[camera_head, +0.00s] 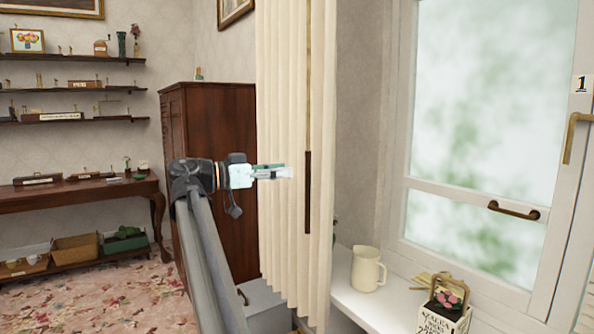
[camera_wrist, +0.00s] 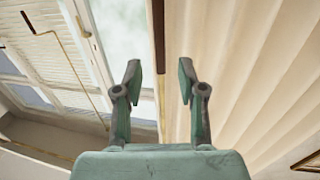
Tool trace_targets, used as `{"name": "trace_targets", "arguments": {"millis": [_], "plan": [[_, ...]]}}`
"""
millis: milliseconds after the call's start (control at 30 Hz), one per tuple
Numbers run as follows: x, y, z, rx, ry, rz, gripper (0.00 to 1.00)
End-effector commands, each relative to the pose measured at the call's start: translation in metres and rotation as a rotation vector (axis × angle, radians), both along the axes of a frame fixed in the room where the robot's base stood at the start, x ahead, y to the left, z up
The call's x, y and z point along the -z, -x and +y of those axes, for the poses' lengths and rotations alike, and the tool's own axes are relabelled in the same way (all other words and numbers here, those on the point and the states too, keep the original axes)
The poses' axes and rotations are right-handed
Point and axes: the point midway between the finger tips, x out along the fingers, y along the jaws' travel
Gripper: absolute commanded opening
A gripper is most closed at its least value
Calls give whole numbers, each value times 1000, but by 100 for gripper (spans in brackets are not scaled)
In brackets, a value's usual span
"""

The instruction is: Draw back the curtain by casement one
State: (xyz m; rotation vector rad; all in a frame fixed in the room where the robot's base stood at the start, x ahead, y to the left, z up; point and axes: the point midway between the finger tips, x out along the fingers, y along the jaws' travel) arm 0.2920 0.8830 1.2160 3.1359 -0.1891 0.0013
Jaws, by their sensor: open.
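The cream pleated curtain (camera_head: 280,110) hangs beside the window, and its folds also show in the wrist view (camera_wrist: 240,70). A dark brown wand (camera_head: 308,190) on a lighter, thin upper length hangs along the curtain's window side. Casement one (camera_head: 490,90), with frosted panes and a "1" label (camera_head: 581,84), is at the right. My gripper (camera_head: 289,172) is open in front of the curtain, just left of the wand in the head view. In the wrist view, the wand (camera_wrist: 159,25) shows between the two open fingers (camera_wrist: 160,77). I see no contact with it.
A white sill (camera_head: 372,305) below the window holds a cream jug (camera_head: 367,270) and a flowered box (camera_head: 445,312). A brass handle (camera_head: 575,135) and a brown bar handle (camera_head: 514,210) are on the window. A dark wooden cabinet (camera_head: 215,130) stands behind my arm.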

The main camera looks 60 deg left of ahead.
Motion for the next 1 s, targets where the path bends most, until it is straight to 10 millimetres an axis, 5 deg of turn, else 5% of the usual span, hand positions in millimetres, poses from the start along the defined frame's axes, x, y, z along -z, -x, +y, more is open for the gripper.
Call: {"name": "trace_targets", "arguments": {"millis": [300,1000], "plan": [[0,38,5,-1,0,0,40],[2,41,9,-17,91,19,40]]}}
